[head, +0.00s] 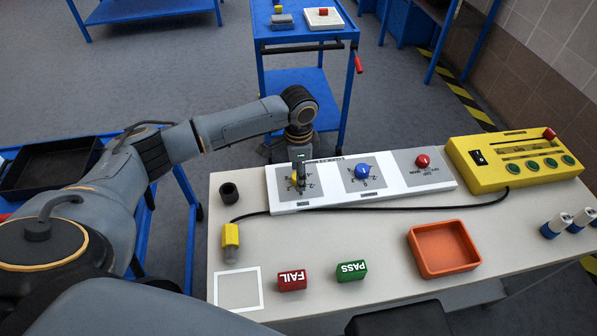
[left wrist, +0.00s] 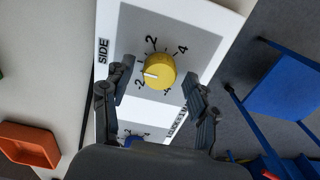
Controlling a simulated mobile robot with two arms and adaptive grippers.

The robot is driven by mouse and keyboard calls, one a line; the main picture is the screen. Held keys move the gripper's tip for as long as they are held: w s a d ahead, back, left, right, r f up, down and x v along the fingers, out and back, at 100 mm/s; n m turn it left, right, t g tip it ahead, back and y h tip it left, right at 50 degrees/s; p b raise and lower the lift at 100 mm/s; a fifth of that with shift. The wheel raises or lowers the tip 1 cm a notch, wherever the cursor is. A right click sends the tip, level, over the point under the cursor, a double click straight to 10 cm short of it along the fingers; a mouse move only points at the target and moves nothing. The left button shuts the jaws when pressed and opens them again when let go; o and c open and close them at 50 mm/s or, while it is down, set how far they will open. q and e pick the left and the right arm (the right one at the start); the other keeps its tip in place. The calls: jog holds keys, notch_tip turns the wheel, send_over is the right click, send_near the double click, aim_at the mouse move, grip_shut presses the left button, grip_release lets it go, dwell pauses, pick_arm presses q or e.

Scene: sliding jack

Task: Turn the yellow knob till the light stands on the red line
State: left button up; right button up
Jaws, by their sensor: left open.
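The yellow knob (left wrist: 160,71) sits on a grey dial plate with number marks, on a white panel (head: 440,183). In the left wrist view its white pointer mark points left, between the 2 and -2 marks. My left gripper (head: 299,181) is over this knob and partly hides it in the head view. In the left wrist view the fingers of the left gripper (left wrist: 160,78) are spread on both sides of the knob, with gaps visible. I cannot make out the light or the red line. My right gripper is not in view.
Right of it on the panel are a blue knob (head: 362,171) and a red button (head: 422,160). A yellow box (head: 461,152) with green buttons stands right. A black cable crosses the table.

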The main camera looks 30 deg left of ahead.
pick_arm(q)
jog(key=c, duration=1.2)
jog(key=shift+r+m+p, duration=0.1)
jog(key=shift+m+p, duration=0.3)
jog(key=shift+p, duration=0.25)
jog(key=m+p, duration=0.4)
jog(key=shift+s, duration=0.1)
jog(key=m+p, duration=0.1)
jog(key=m, duration=0.2)
jog(key=shift+p, duration=0.4)
jog(key=shift+m+p, duration=0.5)
jog(key=shift+m, duration=1.4)
